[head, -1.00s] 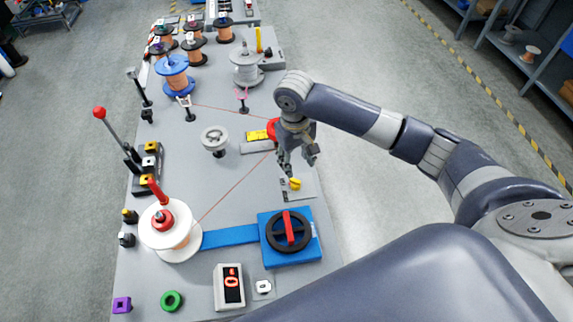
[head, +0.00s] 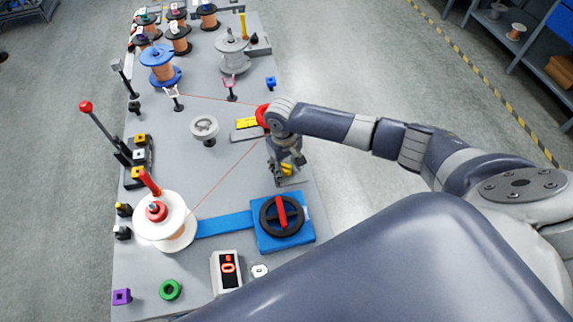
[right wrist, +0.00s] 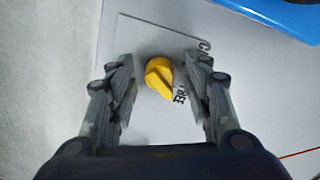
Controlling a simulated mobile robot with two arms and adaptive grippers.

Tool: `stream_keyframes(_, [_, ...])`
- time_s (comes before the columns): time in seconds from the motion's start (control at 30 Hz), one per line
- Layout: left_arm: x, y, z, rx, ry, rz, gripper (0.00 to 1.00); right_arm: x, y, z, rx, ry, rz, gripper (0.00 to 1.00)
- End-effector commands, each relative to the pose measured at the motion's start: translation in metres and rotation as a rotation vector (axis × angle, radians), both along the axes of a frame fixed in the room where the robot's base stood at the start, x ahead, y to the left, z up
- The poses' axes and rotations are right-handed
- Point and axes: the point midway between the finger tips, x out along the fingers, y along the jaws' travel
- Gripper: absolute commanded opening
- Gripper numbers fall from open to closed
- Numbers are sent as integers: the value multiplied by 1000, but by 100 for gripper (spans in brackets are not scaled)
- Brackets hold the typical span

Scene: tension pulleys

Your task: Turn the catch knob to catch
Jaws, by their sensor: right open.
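The catch knob (right wrist: 159,75) is a small yellow knob on a light plate (right wrist: 135,35) with dark lettering, partly hidden. In the right wrist view the knob sits between the two open fingers of my right gripper (right wrist: 162,85), with a gap on both sides. In the head view the yellow knob (head: 287,169) is partly covered by my right gripper (head: 287,175), which points down over it at the right edge of the table. My left gripper is not in view.
A blue base with a black wheel and red bar (head: 282,216) stands close in front of the knob. A white spool (head: 166,222) and a wire path (head: 222,178) lie to the left. A counter box (head: 226,271) is nearer.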

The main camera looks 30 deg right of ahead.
Motion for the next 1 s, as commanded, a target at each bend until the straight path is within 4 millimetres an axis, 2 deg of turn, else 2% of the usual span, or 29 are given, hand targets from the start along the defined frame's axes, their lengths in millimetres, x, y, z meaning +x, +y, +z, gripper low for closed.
stream_keyframes(0.17, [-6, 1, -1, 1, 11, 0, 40, 0, 0, 0, 0, 0, 0, 43])
stream_keyframes(0.3, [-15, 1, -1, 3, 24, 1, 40, 0, 0, 0, 0, 0, 0, 12])
stream_keyframes(0.37, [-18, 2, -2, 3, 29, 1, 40, 0, 0, 0, 0, 0, 0, 1])
stream_keyframes(0.73, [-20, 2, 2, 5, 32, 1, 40, 0, 0, 1, 0, 0, 35, 1])
stream_keyframes(1.0, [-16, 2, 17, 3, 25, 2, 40, -1, 0, 3, 0, 3, 191, 1])
